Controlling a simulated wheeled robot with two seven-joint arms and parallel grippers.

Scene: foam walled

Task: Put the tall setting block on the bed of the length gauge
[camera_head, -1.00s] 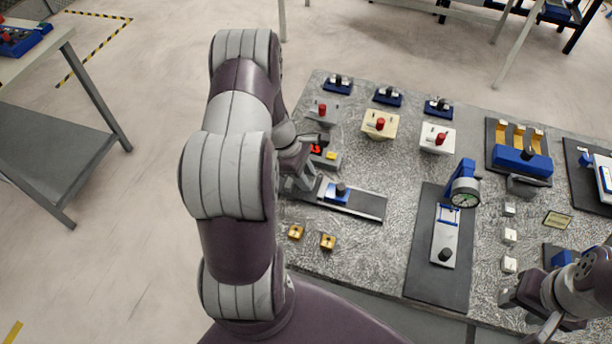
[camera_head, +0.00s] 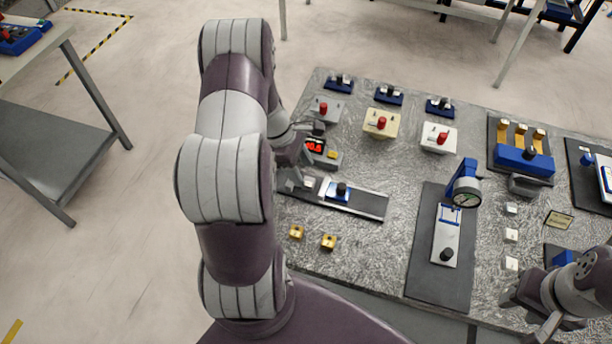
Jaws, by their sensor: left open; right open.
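My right gripper (camera_head: 521,305) is open at the lower right, apart from the gauge.
A dial gauge (camera_head: 466,198) on a dark plate (camera_head: 424,245) stands right of the bed. Several small pale blocks (camera_head: 511,236) form a column beyond it. Red-knobbed fixtures (camera_head: 380,123) stand behind. Bare tabletop (camera_head: 375,248) lies between the brass blocks and the dark plate.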

